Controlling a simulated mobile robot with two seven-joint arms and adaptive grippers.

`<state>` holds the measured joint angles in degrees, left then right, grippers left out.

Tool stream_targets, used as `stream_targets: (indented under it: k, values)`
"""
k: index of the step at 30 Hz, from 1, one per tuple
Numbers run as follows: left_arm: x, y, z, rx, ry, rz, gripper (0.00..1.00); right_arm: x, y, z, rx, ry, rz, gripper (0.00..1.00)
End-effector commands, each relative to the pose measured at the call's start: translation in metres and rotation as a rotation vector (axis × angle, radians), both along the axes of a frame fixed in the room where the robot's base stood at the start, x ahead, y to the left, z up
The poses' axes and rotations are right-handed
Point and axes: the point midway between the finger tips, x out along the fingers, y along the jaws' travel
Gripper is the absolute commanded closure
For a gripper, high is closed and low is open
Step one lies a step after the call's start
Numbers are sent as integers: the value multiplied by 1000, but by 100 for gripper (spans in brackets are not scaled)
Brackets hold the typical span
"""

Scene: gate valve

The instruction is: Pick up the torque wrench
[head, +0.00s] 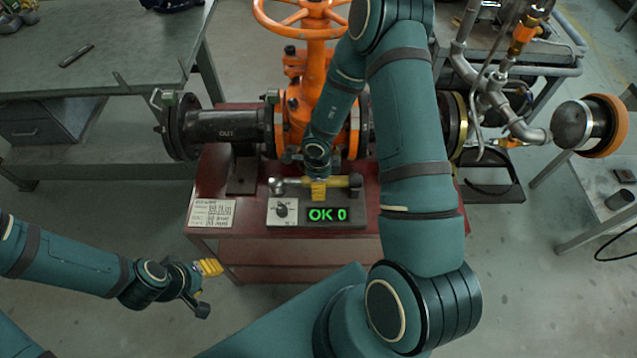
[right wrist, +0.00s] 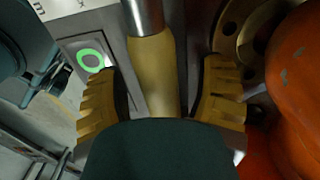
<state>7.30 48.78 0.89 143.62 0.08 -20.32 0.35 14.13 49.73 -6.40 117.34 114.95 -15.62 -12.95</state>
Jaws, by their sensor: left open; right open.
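The torque wrench (head: 342,181) lies across the top of the red stand, with a yellow handle and a metal head toward the left. In the right wrist view its yellow handle (right wrist: 154,75) and metal shaft run between the fingers. My right gripper (head: 319,188) is over the handle, partly hidden by its own wrist. In the right wrist view my right gripper (right wrist: 160,95) is open, one finger on each side of the handle, with visible gaps. My left gripper (head: 206,284) is open and empty, low in front of the stand's left side.
The orange gate valve (head: 321,75) with its handwheel and black pipe (head: 232,127) stands just behind the wrench. A box with a green "OK 0" display (head: 327,215) sits in front. A workbench (head: 100,50) is at left. A metal cart (head: 515,60) stands at right.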

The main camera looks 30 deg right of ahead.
Motion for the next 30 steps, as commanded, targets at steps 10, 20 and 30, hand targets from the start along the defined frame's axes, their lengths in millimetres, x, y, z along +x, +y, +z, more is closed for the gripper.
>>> stream_targets:
  k: [10,20,30]
  values:
    - [0,0,1,0,0,0,53,0,0,0,0,0,0,72]
    - [0,0,1,0,0,0,53,1,0,1,0,-2,0,100]
    - [4,1,16,2,-8,6,53,1,0,34,0,-4,-2,100]
